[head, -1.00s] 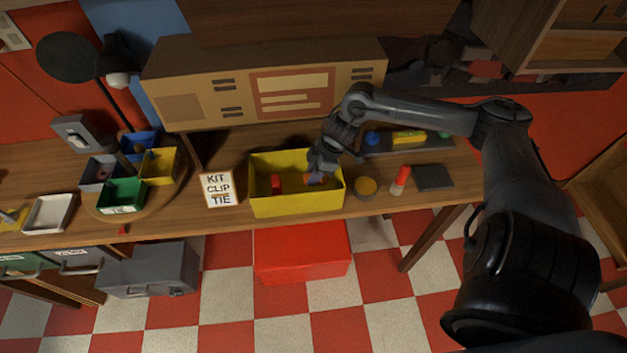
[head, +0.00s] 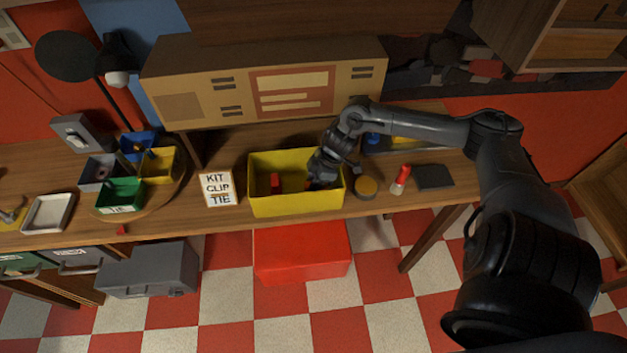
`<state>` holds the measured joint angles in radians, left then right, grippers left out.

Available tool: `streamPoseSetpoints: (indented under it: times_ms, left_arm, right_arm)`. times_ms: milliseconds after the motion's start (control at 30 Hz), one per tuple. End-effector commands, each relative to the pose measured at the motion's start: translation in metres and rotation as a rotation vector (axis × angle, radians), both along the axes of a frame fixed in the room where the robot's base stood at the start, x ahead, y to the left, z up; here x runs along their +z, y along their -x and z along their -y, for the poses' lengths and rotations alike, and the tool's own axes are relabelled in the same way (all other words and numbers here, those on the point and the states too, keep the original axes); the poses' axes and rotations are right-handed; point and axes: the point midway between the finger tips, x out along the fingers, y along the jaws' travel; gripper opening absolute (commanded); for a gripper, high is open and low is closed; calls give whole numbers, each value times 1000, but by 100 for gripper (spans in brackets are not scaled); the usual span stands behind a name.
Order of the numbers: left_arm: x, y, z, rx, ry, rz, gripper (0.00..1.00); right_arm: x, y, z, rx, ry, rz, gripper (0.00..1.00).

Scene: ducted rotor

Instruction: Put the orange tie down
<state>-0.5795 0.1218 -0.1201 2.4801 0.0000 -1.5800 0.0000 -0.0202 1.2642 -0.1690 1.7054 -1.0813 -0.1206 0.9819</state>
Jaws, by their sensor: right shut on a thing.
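My right gripper (head: 318,181) reaches down into the yellow bin (head: 297,205) on the workbench, near the bin's right end. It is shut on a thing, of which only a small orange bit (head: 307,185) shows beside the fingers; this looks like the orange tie. The gripper hides most of it, and I cannot tell whether it touches the bin floor. A red piece (head: 275,183) lies in the left half of the bin. My left gripper is not in view.
A card reading KIT CLIP TIE (head: 218,189) stands left of the bin. A round tin (head: 366,187), a red-and-white bottle (head: 400,180) and a dark pad (head: 434,177) are to the right. A round tray with several small bins, including a green one (head: 120,195), is at left.

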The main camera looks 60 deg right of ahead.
Motion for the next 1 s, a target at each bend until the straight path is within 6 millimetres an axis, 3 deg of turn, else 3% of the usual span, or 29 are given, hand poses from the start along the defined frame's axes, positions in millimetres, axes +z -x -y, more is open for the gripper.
streamPoseSetpoints:
  times_ms: [67, 100, 267, 667, 1000]
  left_arm:
    - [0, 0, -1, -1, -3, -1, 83]
    - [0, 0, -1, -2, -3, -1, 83]
    - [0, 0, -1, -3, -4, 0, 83]
    - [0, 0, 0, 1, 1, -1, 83]
    - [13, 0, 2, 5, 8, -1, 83]
  right_arm:
    - [0, 0, 0, 0, 0, 0, 0]
    - [0, 0, 0, 0, 0, 0, 30]
    - [0, 0, 0, 1, 0, 0, 52]
    - [6, 0, 0, 1, 1, 2, 52]
    - [42, 12, 8, 1, 3, -5, 52]
